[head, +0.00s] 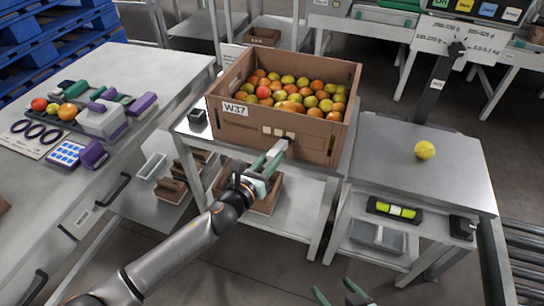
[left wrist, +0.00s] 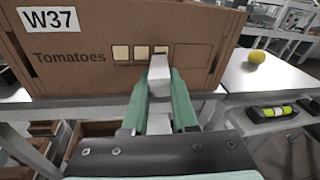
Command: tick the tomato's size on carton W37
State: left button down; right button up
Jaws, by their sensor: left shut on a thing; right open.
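Carton W37 (head: 240,128) stands on a metal stand, full of red, orange and yellow tomatoes. Its front carries a W37 label and a row of pale squares. In the left wrist view, the carton (left wrist: 85,75) shows the word Tomatoes beside the squares. My left gripper (head: 274,158) is shut on a pale grey-white marker-like thing (left wrist: 159,72), its tip at the third square; I cannot tell whether it touches. Any tick there is too small to tell. A single yellow tomato (head: 424,150) lies on the right table. My right gripper (head: 335,291) is open at the bottom edge.
The left bench (head: 150,62) holds a sorting board with rings, tomatoes and purple-handled tools. A post with a weight-range sign (head: 440,42) stands behind the right table (head: 385,165). A yellow-green level-like thing (head: 395,209) lies on the shelf below. Wooden crates sit under the carton's stand.

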pick_arm(q)
jog(key=shift+w+d, duration=0.15)
jog(key=shift+w, duration=0.2)
dwell(0.7)
jog(key=shift+s+d+r+p, duration=0.15)
jog(key=shift+d+r+p, duration=0.2)
jog(key=shift+r, duration=0.05)
dwell(0.4)
jog(key=shift+w+a+f+b, duration=0.2)
jog(key=shift+a+f+b, duration=0.25)
jog(key=shift+f, duration=0.05)
dwell(0.3)
jog(key=shift+d+r, duration=0.2)
jog(key=shift+r, duration=0.1)
jog(key=shift+s, duration=0.15)
jog(key=shift+s+d+f+p+v, duration=0.15)
jog(key=shift+p+v, duration=0.2)
jog(key=shift+v, duration=0.6)
jog(key=shift+d+f+p+v, duration=0.1)
jog(key=shift+p+v, duration=0.2)
jog(key=shift+v, duration=0.7)
jog(key=shift+s+d+f+p+v, duration=0.15)
jog(key=shift+p+v, duration=0.2)
jog(key=shift+v, duration=0.6)
